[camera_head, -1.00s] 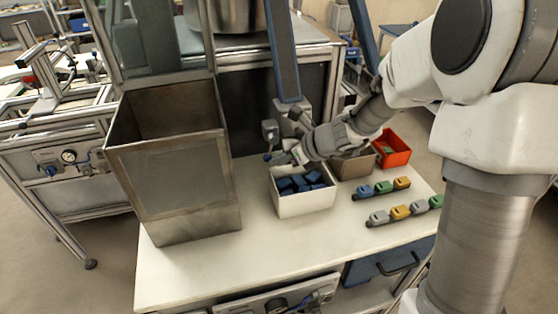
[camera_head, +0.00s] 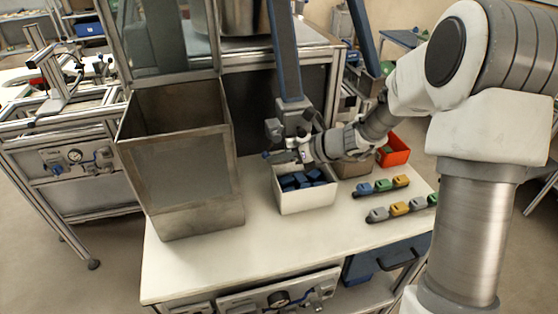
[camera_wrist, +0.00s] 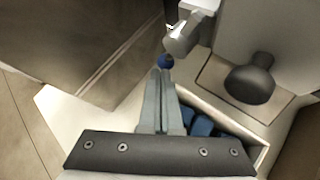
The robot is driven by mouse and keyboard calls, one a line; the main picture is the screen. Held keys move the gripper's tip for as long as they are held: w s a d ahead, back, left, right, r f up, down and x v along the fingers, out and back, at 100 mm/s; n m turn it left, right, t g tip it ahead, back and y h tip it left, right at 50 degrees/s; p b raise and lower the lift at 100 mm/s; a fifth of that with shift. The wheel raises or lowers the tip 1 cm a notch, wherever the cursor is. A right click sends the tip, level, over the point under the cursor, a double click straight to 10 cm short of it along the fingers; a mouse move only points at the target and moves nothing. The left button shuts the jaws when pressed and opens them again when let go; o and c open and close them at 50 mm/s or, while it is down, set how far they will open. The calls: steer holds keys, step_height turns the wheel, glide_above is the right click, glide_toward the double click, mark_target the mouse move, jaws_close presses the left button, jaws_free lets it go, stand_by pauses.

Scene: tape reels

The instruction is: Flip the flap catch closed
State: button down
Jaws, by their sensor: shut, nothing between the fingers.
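A grey catch piece (camera_head: 273,128) is on the blue-sided upright, above the white bin; a blue ball (camera_head: 266,154) shows below it. In the wrist view a pale grey lever-like part (camera_wrist: 188,36) ends near the same blue ball (camera_wrist: 166,61). I cannot tell whether the flap catch is open or closed. My gripper (camera_wrist: 161,73) is shut and empty. Its fingertips point at the blue ball and are very close to it; I cannot tell if they touch. In the head view my wrist hides much of the catch's right side.
A tall metal bin (camera_head: 188,190) stands on the left. A white bin (camera_head: 305,202) with blue blocks is below my gripper. A brown bin (camera_head: 353,168), a red bin (camera_head: 397,153) and two rows of coloured pieces lie right. A dark knob (camera_wrist: 250,78) is right of the fingers.

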steer(key=y, duration=0.1)
steer(key=a+m+y, duration=0.1)
steer(key=y, duration=0.1)
steer(key=shift+s+r, duration=0.1)
steer(key=shift+s, duration=0.05)
steer(key=m+y, duration=0.1)
steer(key=a+r+m+y, duration=0.1)
steer(key=m+y, duration=0.1)
steer(key=y, duration=0.1)
steer(key=shift+s+a+r+t, duration=0.15)
steer(key=shift+s+a+t, duration=0.05)
steer(key=shift+a+t, duration=0.1)
steer(key=v, duration=1.7)
steer(key=shift+d, duration=0.25)
